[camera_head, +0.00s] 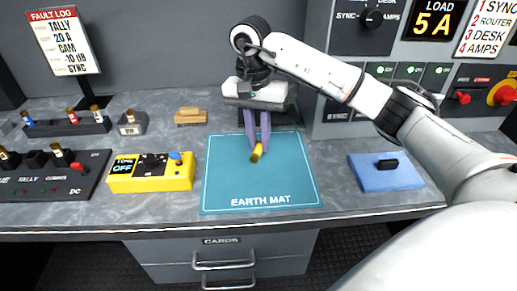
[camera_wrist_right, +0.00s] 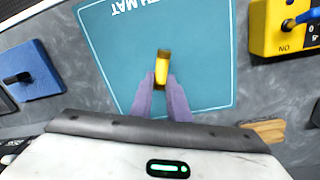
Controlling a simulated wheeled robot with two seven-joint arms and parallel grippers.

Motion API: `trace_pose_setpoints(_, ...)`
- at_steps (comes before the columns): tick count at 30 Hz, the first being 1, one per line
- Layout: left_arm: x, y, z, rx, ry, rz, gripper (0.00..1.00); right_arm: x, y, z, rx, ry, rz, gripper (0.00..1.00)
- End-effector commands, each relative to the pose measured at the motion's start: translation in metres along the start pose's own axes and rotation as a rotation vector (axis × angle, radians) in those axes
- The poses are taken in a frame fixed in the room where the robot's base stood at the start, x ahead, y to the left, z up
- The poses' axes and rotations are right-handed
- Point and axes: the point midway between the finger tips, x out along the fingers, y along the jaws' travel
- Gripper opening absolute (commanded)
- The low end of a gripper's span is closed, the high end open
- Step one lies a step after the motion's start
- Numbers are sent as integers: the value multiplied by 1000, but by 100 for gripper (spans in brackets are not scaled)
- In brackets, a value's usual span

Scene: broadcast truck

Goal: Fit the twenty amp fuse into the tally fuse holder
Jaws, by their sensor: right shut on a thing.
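My right gripper (camera_head: 258,147) is shut on a yellow fuse (camera_head: 256,153) over the earth mat. In the right wrist view the fuse (camera_wrist_right: 162,68) sits between the purple fingertips (camera_wrist_right: 160,90), its dark-banded end pointing away from the palm. Its rating cannot be read. A black fuse panel (camera_head: 90,184) lies at the left edge, marked DC, with dark holders and a red lever (camera_head: 78,166). Brown-and-white fuses stand in two of its holders; a middle holder (camera_head: 35,159) looks empty. My left gripper is not in view.
A yellow tester (camera_head: 130,184) reading OFF stands between the panel and the earth mat (camera_head: 225,185). Behind are fuse racks (camera_head: 90,127), a small holder (camera_head: 131,129), a wooden block (camera_head: 190,117) and the fault log sign (camera_head: 65,40). A blue pad (camera_head: 370,180) lies right.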

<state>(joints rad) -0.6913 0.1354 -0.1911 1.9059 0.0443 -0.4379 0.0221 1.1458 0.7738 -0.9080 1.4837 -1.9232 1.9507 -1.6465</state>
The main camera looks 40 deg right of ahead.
Motion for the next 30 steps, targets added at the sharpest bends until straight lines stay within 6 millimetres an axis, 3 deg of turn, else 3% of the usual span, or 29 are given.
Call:
trace_pose_setpoints(7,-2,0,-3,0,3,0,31,32,-2,1,-1,-2,2,0)
trace_pose_setpoints(18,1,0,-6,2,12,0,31,38,-3,0,-1,0,-1,0)
trace_pose_setpoints(19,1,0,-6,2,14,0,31,38,-3,0,-1,0,-1,17)
trace_pose_setpoints(22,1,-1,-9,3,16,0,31,37,-2,0,-1,0,-1,34)
trace_pose_setpoints(30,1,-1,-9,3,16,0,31,37,-2,0,-1,0,0,34)
